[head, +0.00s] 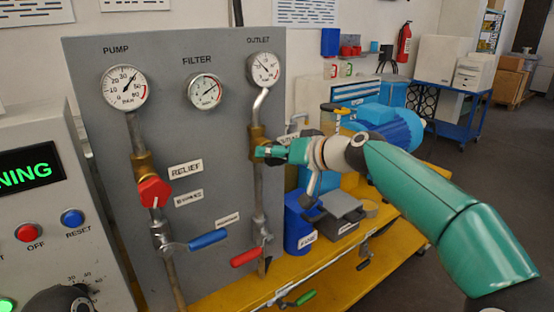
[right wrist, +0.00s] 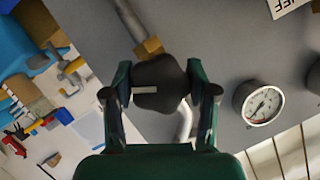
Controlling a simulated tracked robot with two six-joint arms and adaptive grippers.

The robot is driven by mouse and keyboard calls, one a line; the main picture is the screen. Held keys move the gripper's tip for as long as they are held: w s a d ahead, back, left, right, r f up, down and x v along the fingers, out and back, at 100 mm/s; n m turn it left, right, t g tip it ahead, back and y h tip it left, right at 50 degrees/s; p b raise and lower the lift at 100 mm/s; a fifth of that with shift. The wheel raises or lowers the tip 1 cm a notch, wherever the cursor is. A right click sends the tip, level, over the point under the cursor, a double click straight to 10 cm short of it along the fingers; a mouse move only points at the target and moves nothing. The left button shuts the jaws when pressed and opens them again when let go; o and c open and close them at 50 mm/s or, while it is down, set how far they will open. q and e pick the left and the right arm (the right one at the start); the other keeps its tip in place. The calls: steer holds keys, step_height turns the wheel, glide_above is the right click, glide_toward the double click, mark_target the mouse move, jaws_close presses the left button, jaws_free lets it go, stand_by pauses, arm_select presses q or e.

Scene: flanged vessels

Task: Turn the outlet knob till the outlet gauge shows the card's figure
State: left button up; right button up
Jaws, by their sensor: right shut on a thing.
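The outlet gauge (head: 264,70) is at the upper right of the grey panel, its needle pointing to the upper left; its exact figure is too small to read. The dark outlet knob (right wrist: 158,83), with a white mark, sits at the brass valve (head: 257,144) below that gauge. My right gripper (right wrist: 160,90) is shut on the knob, one finger on each side. In the head view the right gripper (head: 270,152) hides most of the knob. A small white card (head: 293,126) behind the right gripper is partly hidden and unreadable. My left gripper does not show clearly.
The filter gauge (head: 205,91) and pump gauge (head: 124,87) are left of the outlet gauge. A red relief knob (head: 154,192), blue lever (head: 208,240) and red lever (head: 246,256) stick out from the panel. A blue bin (head: 300,222) stands on the yellow bench below my right arm.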

steer(key=m+y, duration=0.1)
steer(key=m, duration=0.1)
steer(key=m+y+b, duration=0.1)
steer(key=m, duration=0.1)
steer(key=shift+w+d+r, duration=0.1)
steer(key=shift+d+r, duration=0.1)
steer(key=shift+g+y, duration=0.3)
steer(key=shift+y, duration=0.1)
steer(key=o, duration=1.2)
steer(key=shift+f, duration=0.1)
steer(key=shift+a, duration=0.1)
steer(key=v, duration=1.2)
